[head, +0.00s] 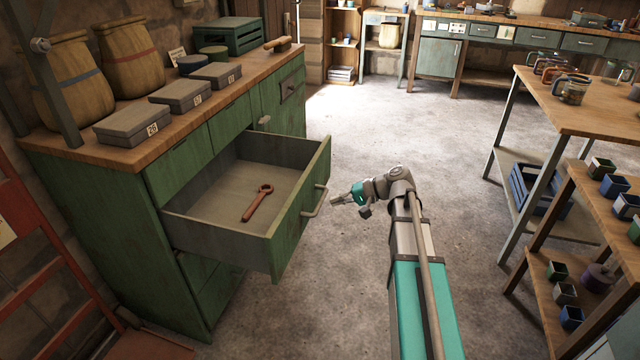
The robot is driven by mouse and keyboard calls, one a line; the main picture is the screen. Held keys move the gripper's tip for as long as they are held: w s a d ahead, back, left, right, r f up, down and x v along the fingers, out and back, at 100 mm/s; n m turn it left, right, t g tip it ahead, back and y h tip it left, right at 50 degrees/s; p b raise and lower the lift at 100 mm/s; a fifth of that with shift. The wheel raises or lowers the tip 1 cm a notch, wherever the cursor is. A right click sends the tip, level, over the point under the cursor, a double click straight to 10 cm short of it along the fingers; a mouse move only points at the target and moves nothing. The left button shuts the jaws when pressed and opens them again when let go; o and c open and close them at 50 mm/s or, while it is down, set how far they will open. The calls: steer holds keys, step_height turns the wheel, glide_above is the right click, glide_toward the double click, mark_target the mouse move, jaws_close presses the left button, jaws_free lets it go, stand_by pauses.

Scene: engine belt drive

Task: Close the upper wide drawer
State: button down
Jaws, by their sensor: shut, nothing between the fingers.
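The upper wide drawer (292,237) is pulled well out of the green cabinet (110,228). Its front faces right and carries a metal bar handle (316,203). A reddish-brown wrench (257,203) lies on the drawer floor. My gripper (335,200) is shut and empty, just right of the handle and pointing left toward the drawer front. A small gap seems to show between the fingertips and the handle; contact cannot be told for certain.
Grey boxes (182,95), sacks (133,62) and a green crate (230,36) stand on the cabinet top. A wooden table (590,110) and a shelf of small pots (585,190) stand at the right. The concrete floor (400,130) between is clear.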

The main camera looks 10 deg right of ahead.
mark_target(313, 170)
steer(key=w+d+r+m+t+y+b, duration=0.2)
steer(key=w+d+t+y+b, duration=0.1)
steer(key=d, duration=0.7)
steer(key=shift+w+r+t+y+b, duration=0.3)
steer(key=shift+w+t+b, duration=0.45)
steer(key=shift+w, duration=0.2)
steer(key=shift+a, duration=0.1)
steer(key=x, duration=1.4)
steer(key=shift+f, duration=0.1)
